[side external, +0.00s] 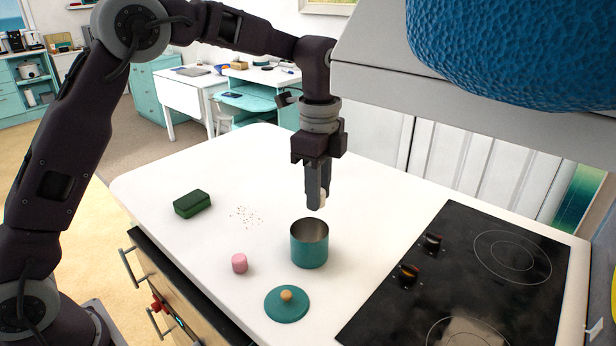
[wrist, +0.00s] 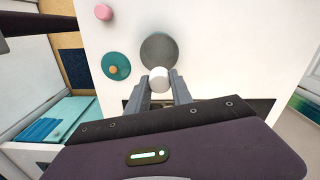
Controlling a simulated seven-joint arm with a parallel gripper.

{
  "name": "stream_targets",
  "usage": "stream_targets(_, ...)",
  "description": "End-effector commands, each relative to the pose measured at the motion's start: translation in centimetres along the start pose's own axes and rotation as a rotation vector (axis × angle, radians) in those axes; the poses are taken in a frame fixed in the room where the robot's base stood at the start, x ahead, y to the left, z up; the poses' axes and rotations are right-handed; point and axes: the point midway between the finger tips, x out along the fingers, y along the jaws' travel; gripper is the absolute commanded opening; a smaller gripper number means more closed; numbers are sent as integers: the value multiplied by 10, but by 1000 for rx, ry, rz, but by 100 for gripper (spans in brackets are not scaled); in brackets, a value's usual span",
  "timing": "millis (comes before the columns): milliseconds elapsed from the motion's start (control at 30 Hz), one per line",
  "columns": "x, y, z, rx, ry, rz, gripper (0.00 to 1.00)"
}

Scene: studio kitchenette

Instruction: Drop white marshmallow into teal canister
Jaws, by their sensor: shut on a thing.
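My gripper (side external: 317,203) points down and is shut on a white marshmallow (wrist: 160,79). In the side external view the marshmallow (side external: 323,197) shows partly between the fingers. The teal canister (side external: 309,251) stands upright and open on the white counter, with a bare metal inside. The fingertips are above the canister, just over its far rim in the side external view. In the wrist view the canister's round opening (wrist: 160,48) lies just beyond the marshmallow. The teal lid (side external: 286,304) with a wooden knob lies on the counter in front of the canister.
A pink marshmallow (side external: 239,263) sits left of the canister. A dark green box (side external: 192,204) and scattered crumbs (side external: 245,217) lie farther left. A black cooktop (side external: 470,280) with knobs is at right. A large blue textured object (side external: 510,50) hangs into the upper right. The white counter (side external: 200,245) is otherwise clear.

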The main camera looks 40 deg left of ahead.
Motion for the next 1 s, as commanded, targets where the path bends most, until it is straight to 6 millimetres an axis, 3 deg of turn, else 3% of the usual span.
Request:
stream_targets(200, 24, 0, 0, 1, 0, 0, 0)
stream_targets(500, 27, 0, 0, 1, 1, -1, 0)
stream_targets(533, 27, 0, 0, 1, 1, -1, 31)
stream_targets(633, 27, 0, 0, 1, 1, -1, 50)
stream_targets(1000, 19, 0, 0, 1, 2, -4, 52)
